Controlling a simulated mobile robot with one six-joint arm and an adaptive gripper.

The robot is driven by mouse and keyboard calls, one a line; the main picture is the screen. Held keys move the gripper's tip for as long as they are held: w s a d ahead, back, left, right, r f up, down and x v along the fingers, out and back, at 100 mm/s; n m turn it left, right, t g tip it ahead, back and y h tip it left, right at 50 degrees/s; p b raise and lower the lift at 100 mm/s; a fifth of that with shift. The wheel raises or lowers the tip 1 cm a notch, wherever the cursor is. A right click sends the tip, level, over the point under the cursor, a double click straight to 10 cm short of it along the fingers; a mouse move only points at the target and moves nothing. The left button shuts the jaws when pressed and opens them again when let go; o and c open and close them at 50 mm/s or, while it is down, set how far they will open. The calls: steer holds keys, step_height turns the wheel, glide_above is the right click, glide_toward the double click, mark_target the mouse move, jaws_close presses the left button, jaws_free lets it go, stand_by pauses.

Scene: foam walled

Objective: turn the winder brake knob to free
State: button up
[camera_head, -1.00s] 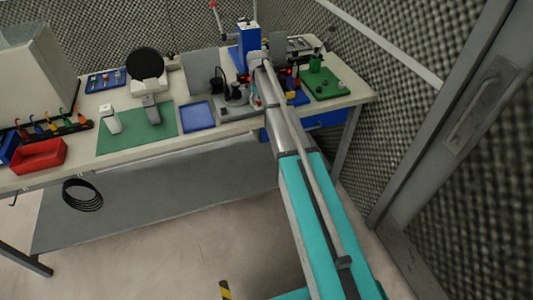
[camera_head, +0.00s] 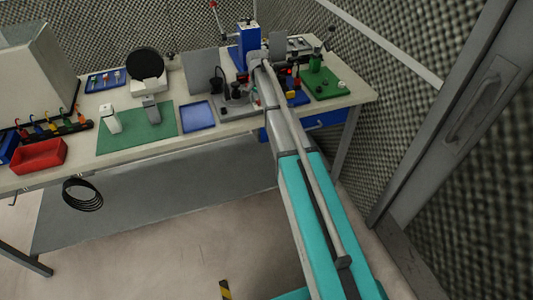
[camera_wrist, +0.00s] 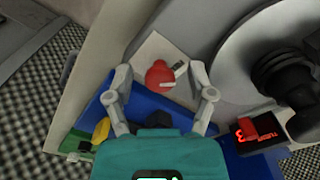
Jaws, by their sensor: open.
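The red brake knob (camera_wrist: 160,76) stands on a pale square plate in the wrist view. A small grey-white mark with a dark edge shows at its right side. My gripper (camera_wrist: 160,78) is open, with one grey finger on each side of the knob. Gaps show between the fingers and the knob, and nothing is held. Whether the fingertips are level with the knob in depth is hard to tell. In the head view my arm hides the knob and most of the gripper.
A large pale disc (camera_wrist: 240,62) with a dark hub (camera_wrist: 290,80) is close to the right finger. A small red-lit display (camera_wrist: 256,140) sits below it. A blue part and a yellow piece (camera_wrist: 101,130) lie lower left. The bench (camera_head: 225,128) holds trays and tools left of my arm.

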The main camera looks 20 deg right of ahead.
steer(key=m, duration=0.6)
step_height(320, 180, up, 14)
steer(key=p, duration=1.4)
steer(key=s+a+f+n+b, duration=0.1)
steer(key=s+f+n+b, duration=0.2)
steer(key=s, duration=0.7)
steer(key=s+a+f+n+b, duration=0.2)
steer(key=s+f+n+b, duration=0.2)
steer(key=s, duration=0.7)
steer(key=s+a+f+n+b, duration=0.2)
steer(key=s+n, duration=0.4)
steer(key=s, duration=0.4)
steer(key=shift+s+a+f+n+b, duration=0.15)
steer(key=shift+a+f+n+b, duration=0.15)
steer(key=shift+f+b, duration=0.65)
steer(key=shift+s+a+n, duration=0.1)
steer(key=shift+s+n, duration=0.4)
steer(key=shift+s, duration=0.75)
